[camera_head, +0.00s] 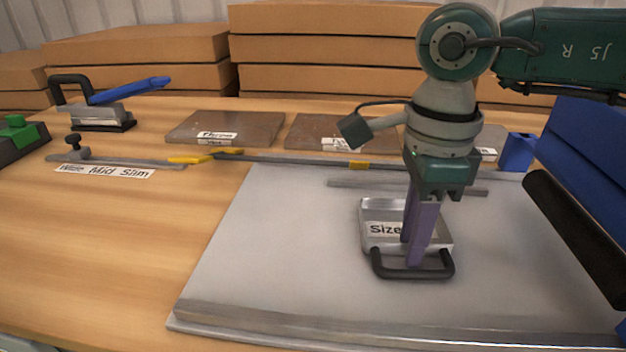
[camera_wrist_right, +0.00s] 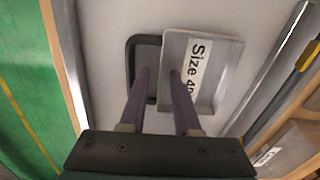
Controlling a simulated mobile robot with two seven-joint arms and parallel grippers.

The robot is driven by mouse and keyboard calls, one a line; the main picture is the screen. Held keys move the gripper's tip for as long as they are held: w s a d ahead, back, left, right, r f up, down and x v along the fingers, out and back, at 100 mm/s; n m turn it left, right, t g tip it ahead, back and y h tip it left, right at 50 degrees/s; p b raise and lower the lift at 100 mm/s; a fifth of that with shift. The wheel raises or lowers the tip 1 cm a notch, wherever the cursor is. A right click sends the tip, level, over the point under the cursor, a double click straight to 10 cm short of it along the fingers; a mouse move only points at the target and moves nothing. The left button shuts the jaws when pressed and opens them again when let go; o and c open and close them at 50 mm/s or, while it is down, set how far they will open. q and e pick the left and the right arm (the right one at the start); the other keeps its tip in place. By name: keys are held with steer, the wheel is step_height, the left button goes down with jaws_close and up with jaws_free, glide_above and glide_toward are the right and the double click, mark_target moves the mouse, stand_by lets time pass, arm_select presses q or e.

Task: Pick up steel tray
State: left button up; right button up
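The steel tray (camera_head: 375,211) is a small shallow metal pan with a "Size" label and a black U-shaped handle (camera_head: 410,274) on its near side. It lies on the large grey plate. My right gripper (camera_head: 414,251) points down over the tray's near edge with its purple fingers apart. In the right wrist view, the fingertips (camera_wrist_right: 161,73) straddle the tray's edge: one is over the handle's opening, the other over the tray (camera_wrist_right: 229,62). Whether they touch the tray, I cannot tell. My left gripper is not in view.
The grey plate (camera_head: 270,260) covers the middle of the wooden table (camera_head: 100,240). A metal bar (camera_head: 370,184) lies behind the tray, and a blue machine with a dark roller (camera_head: 575,235) stands at right. Stacked boxes (camera_head: 330,50) line the back. The plate left of the tray is clear.

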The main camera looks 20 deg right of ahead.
jaws_close()
stand_by(1.2)
